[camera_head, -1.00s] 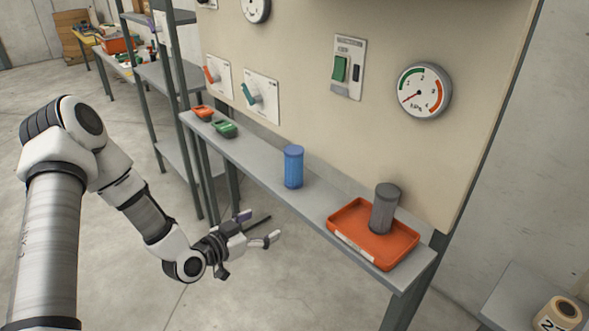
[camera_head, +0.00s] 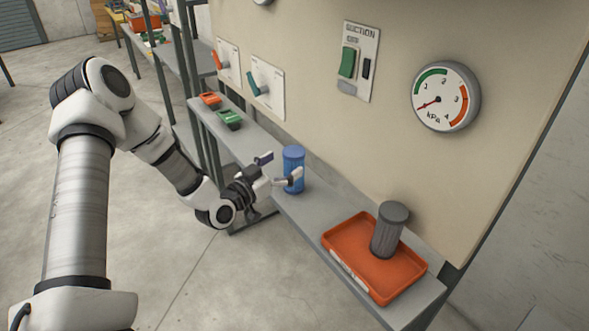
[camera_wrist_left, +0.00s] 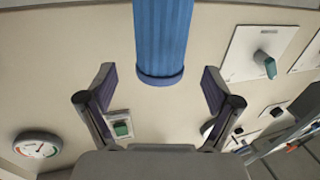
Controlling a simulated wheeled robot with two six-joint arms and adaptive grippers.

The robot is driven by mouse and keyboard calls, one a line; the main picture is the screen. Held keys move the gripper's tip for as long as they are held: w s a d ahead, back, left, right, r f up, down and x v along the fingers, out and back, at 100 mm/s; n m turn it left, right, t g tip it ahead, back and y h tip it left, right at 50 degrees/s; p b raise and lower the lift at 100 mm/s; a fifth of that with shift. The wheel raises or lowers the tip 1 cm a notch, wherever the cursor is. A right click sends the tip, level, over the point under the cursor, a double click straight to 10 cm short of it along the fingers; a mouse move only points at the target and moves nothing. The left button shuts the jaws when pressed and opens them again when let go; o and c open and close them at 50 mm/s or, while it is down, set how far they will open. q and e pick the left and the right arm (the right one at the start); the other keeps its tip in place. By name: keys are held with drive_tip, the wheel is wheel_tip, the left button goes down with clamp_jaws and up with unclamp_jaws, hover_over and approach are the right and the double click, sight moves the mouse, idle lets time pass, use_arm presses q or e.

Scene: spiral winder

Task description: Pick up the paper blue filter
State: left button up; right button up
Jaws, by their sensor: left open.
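The blue filter (camera_head: 293,165) is a ribbed upright cylinder standing on the narrow grey shelf (camera_head: 300,222). My left gripper (camera_head: 282,168) is open and close to the filter in the head view, with one finger overlapping the filter's near side. In the left wrist view the filter (camera_wrist_left: 161,40) shows ahead, between and beyond the two spread fingertips (camera_wrist_left: 158,80). No contact can be made out. The right gripper is not in view.
An orange tray (camera_head: 338,242) with a grey ribbed cylinder (camera_head: 391,230) stands at the shelf's right end. An orange clip (camera_head: 209,99) and a green clip (camera_head: 230,118) lie at its left end. A panel with switches and a gauge (camera_head: 444,97) rises behind.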

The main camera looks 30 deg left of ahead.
use_arm(q)
drive_tip(key=w, duration=0.5)
drive_tip(key=shift+d+f+p, duration=0.3)
drive_tip(key=shift+s+r, duration=0.15)
drive_tip(key=shift+s, duration=0.15)
drive_tip(key=shift+a, duration=0.1)
drive_tip(key=c, duration=1.4)
drive_tip(key=shift+o, duration=0.2)
drive_tip(key=shift+r, duration=0.1)
